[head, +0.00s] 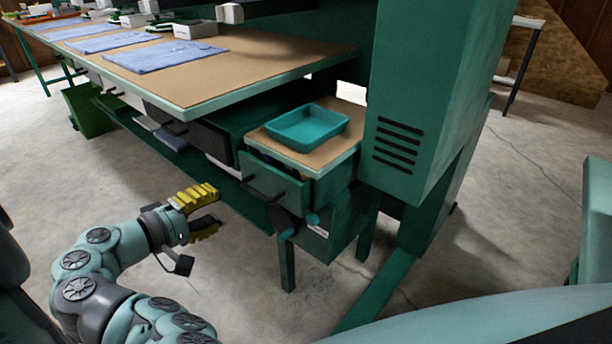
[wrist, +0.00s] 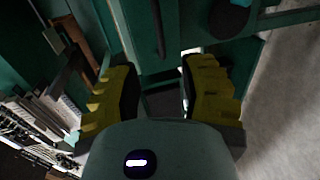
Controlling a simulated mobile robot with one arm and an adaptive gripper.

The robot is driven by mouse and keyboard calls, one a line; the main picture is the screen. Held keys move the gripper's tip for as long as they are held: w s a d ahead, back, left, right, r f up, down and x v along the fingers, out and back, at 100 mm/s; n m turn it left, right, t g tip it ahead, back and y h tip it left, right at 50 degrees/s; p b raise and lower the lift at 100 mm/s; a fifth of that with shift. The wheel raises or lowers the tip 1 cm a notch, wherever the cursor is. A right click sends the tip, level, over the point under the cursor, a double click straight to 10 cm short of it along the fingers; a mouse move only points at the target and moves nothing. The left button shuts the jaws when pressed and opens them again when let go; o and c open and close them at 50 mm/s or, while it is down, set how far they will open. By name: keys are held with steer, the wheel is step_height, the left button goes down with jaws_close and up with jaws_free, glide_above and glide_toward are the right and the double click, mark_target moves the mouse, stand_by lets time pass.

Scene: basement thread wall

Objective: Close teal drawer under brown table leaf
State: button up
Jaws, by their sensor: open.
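The teal drawer (head: 272,186) is under the small brown table leaf (head: 342,152) in the head view. Its front stands out past the leaf, and a strip of its open inside shows with something yellow in it. A dark bar handle (head: 262,188) is on its front. My gripper (head: 216,208) is open and empty, to the left of the drawer front and apart from it. In the wrist view my yellow fingers (wrist: 163,66) are spread, with teal surfaces and a dark bar (wrist: 157,28) beyond them. I cannot tell for sure which part that bar is.
A teal tray (head: 308,127) sits on the leaf. A lower teal unit (head: 335,228) with a white label and teal knobs is below the drawer. A long brown table (head: 235,82) with blue cloths runs to the left. A green cabinet (head: 420,100) stands right. Concrete floor in front is clear.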

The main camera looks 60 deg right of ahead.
mark_target(253, 189)
steer(key=b+x, duration=0.2)
steer(key=x, duration=0.8)
steer(key=shift+s+d+f+b, duration=0.1)
steer(key=shift+s+d+b, duration=0.1)
steer(key=shift+d+b, duration=0.15)
steer(key=shift+w+a, duration=0.1)
jaws_close()
